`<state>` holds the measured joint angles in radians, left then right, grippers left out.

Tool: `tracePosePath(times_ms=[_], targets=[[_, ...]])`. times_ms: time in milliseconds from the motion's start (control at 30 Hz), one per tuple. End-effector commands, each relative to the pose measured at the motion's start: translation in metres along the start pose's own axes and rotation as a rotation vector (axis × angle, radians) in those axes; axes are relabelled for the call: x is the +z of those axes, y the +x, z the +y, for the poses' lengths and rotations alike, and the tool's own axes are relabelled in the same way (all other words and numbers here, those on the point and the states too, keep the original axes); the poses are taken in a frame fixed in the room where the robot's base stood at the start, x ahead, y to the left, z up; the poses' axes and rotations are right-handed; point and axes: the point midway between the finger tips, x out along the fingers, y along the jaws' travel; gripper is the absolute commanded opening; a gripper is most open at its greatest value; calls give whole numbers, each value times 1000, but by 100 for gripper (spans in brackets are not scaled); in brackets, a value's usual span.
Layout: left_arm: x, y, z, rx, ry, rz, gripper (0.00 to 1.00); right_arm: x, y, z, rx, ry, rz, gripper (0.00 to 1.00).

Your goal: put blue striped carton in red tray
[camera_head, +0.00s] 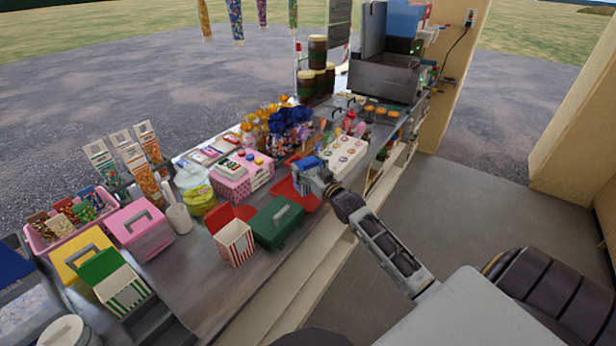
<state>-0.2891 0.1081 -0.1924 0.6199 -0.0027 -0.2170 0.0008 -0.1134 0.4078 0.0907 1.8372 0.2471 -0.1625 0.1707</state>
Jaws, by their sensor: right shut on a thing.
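The blue striped carton (301,163) is small in the head view, and its blue top shows beside my right gripper's fingers. My right gripper (311,176) is shut on the carton, above the back part of the red tray (285,190). The tray lies on the counter, and the gripper and carton hide part of it. I cannot tell whether the carton touches the tray. My left gripper is not in view.
A dark green box (278,222) and a red striped carton (234,242) stand in front of the tray. A pink box (243,180) is to its left, and a white tray of sweets (342,153) is behind it to the right. The counter's near edge (265,285) has some bare room.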

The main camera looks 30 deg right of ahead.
Motion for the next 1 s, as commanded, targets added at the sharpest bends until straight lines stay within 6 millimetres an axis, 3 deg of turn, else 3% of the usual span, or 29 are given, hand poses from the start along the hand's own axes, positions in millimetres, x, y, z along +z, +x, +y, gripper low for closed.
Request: tracePosePath(times_ms=[300,800,833,1000], targets=[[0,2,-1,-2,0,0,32,34,0,0,0,1,-1,57],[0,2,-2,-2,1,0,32,39,0,0,0,0,0,57],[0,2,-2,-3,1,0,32,40,0,0,0,0,-1,77],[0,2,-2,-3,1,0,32,39,0,0,0,0,-1,97]])
